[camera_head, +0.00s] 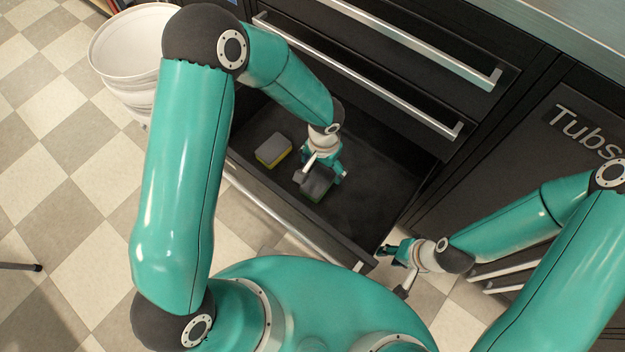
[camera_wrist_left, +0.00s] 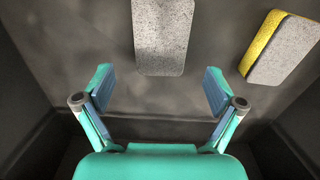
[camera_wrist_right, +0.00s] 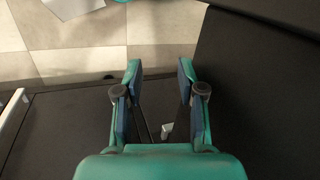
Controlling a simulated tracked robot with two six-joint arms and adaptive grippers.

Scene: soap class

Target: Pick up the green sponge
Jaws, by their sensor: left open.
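The green sponge (camera_head: 314,196) lies in the open drawer, grey side up, with only a thin green edge showing. Its grey top also shows in the left wrist view (camera_wrist_left: 162,38), ahead of the fingers, and its green part is hidden there. My left gripper (camera_head: 327,166) is inside the drawer above the sponge and partly covers it. In the left wrist view its fingers (camera_wrist_left: 158,90) are spread wide, with nothing between them. My right gripper (camera_head: 388,253) is by the drawer's front right corner; its fingers (camera_wrist_right: 160,78) are apart and empty.
A yellow sponge with a grey top (camera_head: 273,150) lies in the drawer left of the green one; it also shows in the left wrist view (camera_wrist_left: 281,48). The drawer's front wall (camera_head: 290,210) and sides enclose both. A white bucket (camera_head: 125,55) stands at the left.

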